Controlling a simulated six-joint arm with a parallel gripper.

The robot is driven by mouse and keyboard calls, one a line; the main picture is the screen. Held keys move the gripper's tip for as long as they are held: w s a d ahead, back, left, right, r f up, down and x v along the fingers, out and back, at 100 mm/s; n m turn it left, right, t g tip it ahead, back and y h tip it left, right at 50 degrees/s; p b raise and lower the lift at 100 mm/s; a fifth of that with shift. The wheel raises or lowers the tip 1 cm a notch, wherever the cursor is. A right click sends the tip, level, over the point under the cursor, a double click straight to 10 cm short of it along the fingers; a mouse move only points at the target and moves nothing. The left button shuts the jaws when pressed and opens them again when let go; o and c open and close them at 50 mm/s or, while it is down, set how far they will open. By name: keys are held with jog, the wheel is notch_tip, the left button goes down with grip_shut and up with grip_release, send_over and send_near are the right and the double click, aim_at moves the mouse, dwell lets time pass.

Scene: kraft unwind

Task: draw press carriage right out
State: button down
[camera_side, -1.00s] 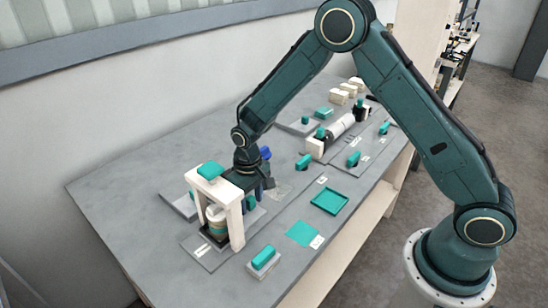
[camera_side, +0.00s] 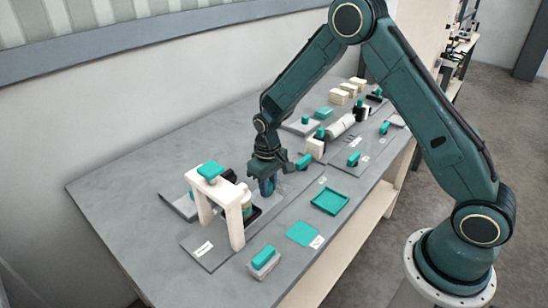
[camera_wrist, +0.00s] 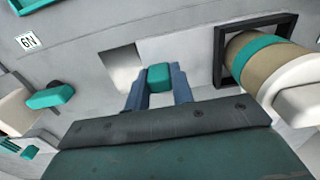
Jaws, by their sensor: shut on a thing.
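The press is a white upright frame (camera_side: 233,222) with a teal top knob (camera_side: 210,170), standing at the near left of the bench. Its opening shows bare grey base. The carriage is a black-rimmed tray (camera_wrist: 219,72) holding a tan roll with a teal band (camera_wrist: 250,55). In the side view the carriage sits just right of the frame, partly hidden by its post. My gripper (camera_wrist: 158,88) is shut on the carriage's teal handle (camera_wrist: 160,77), its blue fingers on either side. My gripper also shows in the side view (camera_side: 267,187), right of the press, hiding the handle there.
A teal tray (camera_side: 330,201), a flat teal square (camera_side: 302,233) and a teal-topped block (camera_side: 263,258) lie toward the front edge. A teal handle (camera_side: 304,160) and a white roller (camera_side: 340,126) stand farther right. The bench's back left is clear.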

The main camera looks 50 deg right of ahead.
jog(key=d, duration=0.8)
jog(key=shift+d, duration=0.25)
jog(key=c, duration=1.2)
grip_release()
jog(key=shift+d, duration=0.1)
jog(key=shift+r, duration=0.15)
jog(key=shift+r, duration=0.25)
notch_tip(320, 180, up, 13)
